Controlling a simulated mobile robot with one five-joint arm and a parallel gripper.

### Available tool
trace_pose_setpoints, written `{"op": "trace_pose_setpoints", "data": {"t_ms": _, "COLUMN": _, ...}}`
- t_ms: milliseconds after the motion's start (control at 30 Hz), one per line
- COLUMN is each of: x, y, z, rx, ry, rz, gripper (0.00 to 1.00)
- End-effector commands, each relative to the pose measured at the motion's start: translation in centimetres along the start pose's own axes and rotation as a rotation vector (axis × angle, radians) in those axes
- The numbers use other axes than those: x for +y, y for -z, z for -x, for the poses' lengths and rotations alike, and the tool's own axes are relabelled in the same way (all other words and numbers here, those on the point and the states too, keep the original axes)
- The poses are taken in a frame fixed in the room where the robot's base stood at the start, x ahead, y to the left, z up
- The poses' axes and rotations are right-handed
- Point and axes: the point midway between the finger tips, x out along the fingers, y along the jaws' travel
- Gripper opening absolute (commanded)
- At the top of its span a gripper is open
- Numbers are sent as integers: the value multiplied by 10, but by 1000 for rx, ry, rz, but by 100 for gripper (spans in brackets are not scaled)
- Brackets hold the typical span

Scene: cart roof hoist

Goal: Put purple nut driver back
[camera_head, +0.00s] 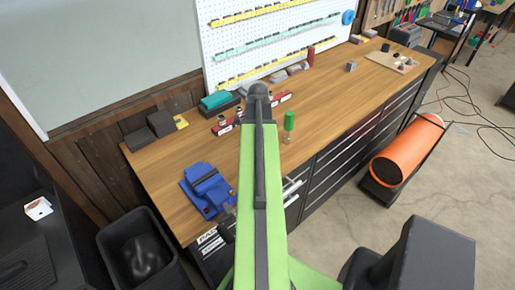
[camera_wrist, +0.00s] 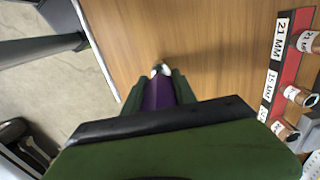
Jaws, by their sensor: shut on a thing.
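The purple nut driver (camera_wrist: 158,98) is between the dark green fingers of my gripper (camera_wrist: 160,86) in the wrist view. The fingers are shut on its purple handle, and a small metallic end shows just past them above the wooden bench top. I cannot tell how far it is above the wood. A red rack (camera_wrist: 284,65) with white size labels, including "21 MM" and "15 MM", lies to the right. Several metal-ended cylinders (camera_wrist: 300,96) sit at it.
A blue vise (camera_head: 207,190) is at the near left edge. Grey blocks (camera_head: 160,122) and a teal block (camera_head: 215,100) lie along the back. The bench's right middle is mostly clear.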

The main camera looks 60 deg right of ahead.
Motion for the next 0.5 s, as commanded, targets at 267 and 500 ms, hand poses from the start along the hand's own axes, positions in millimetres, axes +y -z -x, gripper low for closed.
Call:
{"op": "trace_pose_setpoints", "data": {"t_ms": 267, "x": 0, "y": 0, "z": -2, "rx": 0, "ry": 0, "rz": 1, "gripper": 47}}
{"op": "trace_pose_setpoints", "data": {"t_ms": 500, "x": 0, "y": 0, "z": -2, "rx": 0, "ry": 0, "rz": 1, "gripper": 54}}
